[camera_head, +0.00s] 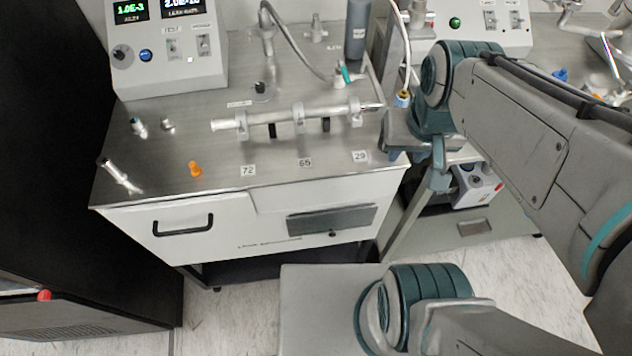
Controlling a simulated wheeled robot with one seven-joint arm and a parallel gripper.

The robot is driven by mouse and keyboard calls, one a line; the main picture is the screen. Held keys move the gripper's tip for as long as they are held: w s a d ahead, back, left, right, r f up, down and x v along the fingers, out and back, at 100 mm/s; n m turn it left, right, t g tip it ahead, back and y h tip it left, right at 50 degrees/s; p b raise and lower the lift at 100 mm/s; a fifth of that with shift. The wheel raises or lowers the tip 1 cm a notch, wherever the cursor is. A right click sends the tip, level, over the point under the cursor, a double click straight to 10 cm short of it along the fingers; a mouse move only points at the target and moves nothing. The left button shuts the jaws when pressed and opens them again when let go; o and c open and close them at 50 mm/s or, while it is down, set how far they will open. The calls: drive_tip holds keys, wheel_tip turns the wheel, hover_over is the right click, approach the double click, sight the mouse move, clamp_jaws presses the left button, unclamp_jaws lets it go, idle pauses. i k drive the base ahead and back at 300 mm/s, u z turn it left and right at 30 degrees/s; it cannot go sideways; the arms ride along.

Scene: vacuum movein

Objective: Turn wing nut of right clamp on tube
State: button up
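A metal tube (272,117) lies level above the steel bench top, running left to right. Light clamps sit around it: a left clamp (242,124), a middle clamp (299,114) and a right clamp (356,113) near the tube's right end. The wing nut of the right clamp is too small to make out. My gripper (393,140) is at the end of my arm, just right of the right clamp and near the bench's right edge. Its fingers are mostly hidden or too small to show their opening. I cannot tell whether it touches the clamp or tube.
Dark supports (272,131) stand under the tube. Number labels lie in front. A hose (293,48) and a grey cylinder (356,35) are behind. An orange part (195,169) and small fittings are at left on the bench (225,175). A control box (165,55) stands back left.

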sight(357, 116)
drive_tip(key=u, duration=1.45)
drive_tip(key=k, duration=0.3)
drive_tip(key=z, duration=0.9)
drive_tip(key=k, duration=0.6)
drive_tip(key=u, duration=0.8)
drive_tip(key=i, duration=0.45)
